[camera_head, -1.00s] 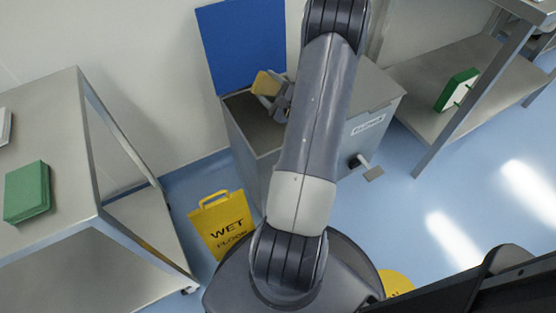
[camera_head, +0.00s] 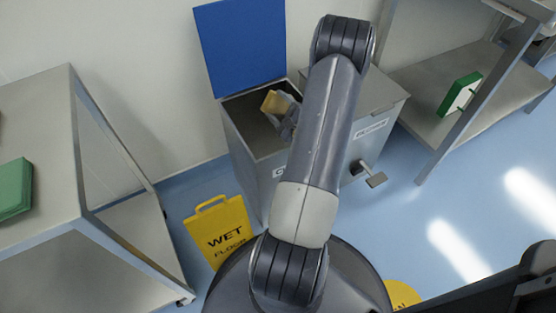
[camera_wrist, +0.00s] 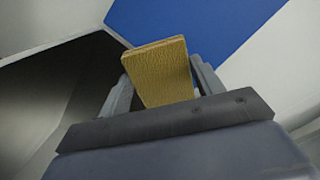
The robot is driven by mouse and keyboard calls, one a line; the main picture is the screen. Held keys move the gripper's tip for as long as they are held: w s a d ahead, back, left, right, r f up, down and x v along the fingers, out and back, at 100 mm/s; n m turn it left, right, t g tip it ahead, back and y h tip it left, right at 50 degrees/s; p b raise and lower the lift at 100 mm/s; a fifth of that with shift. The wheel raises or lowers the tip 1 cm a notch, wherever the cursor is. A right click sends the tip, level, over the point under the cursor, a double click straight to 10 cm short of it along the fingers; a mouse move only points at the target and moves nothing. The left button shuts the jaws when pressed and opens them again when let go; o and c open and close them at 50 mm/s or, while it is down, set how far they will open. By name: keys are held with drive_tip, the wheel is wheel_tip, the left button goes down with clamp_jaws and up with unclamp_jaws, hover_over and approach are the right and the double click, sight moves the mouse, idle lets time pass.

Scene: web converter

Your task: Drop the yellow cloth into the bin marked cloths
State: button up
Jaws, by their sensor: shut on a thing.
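The yellow cloth (camera_head: 277,102) is held in my gripper (camera_head: 286,116), over the open left compartment of a grey two-part bin (camera_head: 254,136). In the wrist view the folded yellow cloth (camera_wrist: 160,72) sits between the two fingers of my gripper (camera_wrist: 160,85), which is shut on it. The bin's blue lid (camera_head: 243,45) stands raised against the wall, and it also shows behind the cloth in the wrist view (camera_wrist: 205,25). The left compartment's front label is mostly hidden by my arm; only a first letter like "C" shows. The right compartment is closed, and its label is too small to read surely.
A yellow wet floor sign (camera_head: 221,232) stands in front of the bin's left side. A steel table (camera_head: 45,110) with a green pad (camera_head: 14,188) is at left. A steel shelf (camera_head: 440,85) holds a green and white box (camera_head: 459,94) at right. A pedal (camera_head: 376,180) sticks out at the bin's front.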

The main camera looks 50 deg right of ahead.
drive_tip(key=o, duration=0.9)
drive_tip(key=shift+o, duration=0.2)
drive_tip(key=s+a+p, duration=0.1)
drive_tip(key=s+a, duration=0.1)
drive_tip(key=s, duration=0.8)
drive_tip(key=shift+s, duration=0.35)
drive_tip(key=shift+a, duration=0.1)
drive_tip(key=w, duration=0.3)
drive_tip(key=w+d, duration=0.1)
drive_tip(key=w, duration=0.3)
drive_tip(key=w+d+b, duration=0.1)
drive_tip(key=w, duration=0.2)
drive_tip(key=shift+w, duration=0.2)
wheel_tip(320, 180, up, 2)
drive_tip(key=shift+w+d+r+p, duration=0.1)
drive_tip(key=shift+w+p, duration=0.05)
drive_tip(key=shift+p, duration=0.4)
drive_tip(key=shift+r, duration=0.3)
